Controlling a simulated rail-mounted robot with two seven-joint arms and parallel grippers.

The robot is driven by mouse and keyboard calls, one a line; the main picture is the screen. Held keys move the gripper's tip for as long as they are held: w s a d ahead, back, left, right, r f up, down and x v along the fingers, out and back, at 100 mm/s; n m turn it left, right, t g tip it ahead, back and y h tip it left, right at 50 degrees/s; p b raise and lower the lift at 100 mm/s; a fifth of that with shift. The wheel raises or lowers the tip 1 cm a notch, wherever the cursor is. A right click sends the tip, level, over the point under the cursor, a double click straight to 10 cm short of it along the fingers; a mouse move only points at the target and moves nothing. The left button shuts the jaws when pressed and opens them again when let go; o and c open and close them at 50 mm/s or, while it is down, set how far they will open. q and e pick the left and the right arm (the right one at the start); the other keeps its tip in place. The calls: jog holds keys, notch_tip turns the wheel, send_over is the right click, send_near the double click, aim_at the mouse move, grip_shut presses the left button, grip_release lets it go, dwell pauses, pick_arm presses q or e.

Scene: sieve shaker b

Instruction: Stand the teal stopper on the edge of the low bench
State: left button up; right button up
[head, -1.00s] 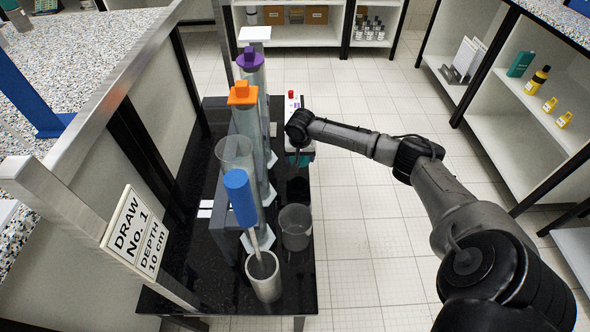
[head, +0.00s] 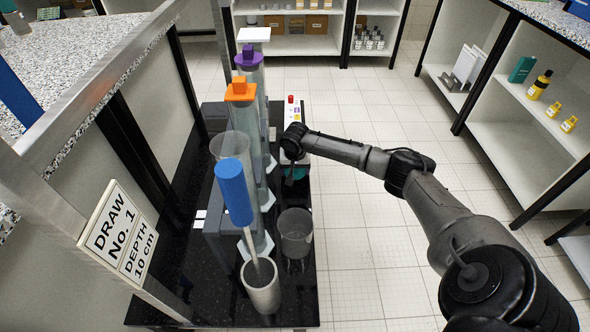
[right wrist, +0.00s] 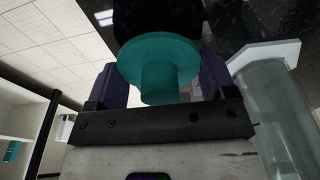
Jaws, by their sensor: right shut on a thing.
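The teal stopper (right wrist: 158,68), a wide round flange with a narrower plug, is between the two purple-lined fingers of my right gripper (right wrist: 160,82) in the right wrist view. In the head view my right gripper (head: 294,175) points down over the right side of the low black bench (head: 205,306), behind the clear beaker. A bit of teal shows at its fingers. The gripper is shut on the stopper. My arm hides much of it in the head view, and I cannot tell whether the stopper touches the bench. My left gripper is out of view.
Tall clear cylinders with orange (head: 240,91) and purple (head: 249,57) tops stand along the bench. A blue-handled tool (head: 235,190) leans in a grey cup (head: 261,289). A clear beaker (head: 295,234) stands close in front of my gripper. Floor (head: 370,270) is free to the right.

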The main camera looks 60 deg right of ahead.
aim_at(295, 174)
jog(key=o, duration=0.5)
jog(key=shift+f, duration=0.1)
jog(key=shift+c, duration=0.2)
jog(key=o, duration=0.4)
jog(key=r+p, duration=0.2)
jog(key=r, duration=0.1)
jog(key=a+r+p, duration=0.1)
jog(key=r+p, duration=0.1)
jog(key=r, duration=0.2)
jog(key=r+p, duration=0.2)
jog(key=r, duration=0.1)
jog(key=shift+s+a+r, duration=0.15)
jog(key=shift+s+r, duration=0.15)
jog(key=shift+s, duration=0.05)
jog(key=shift+s+a+r+p, duration=0.1)
jog(key=shift+r+p, duration=0.3)
jog(key=shift+r, duration=0.35)
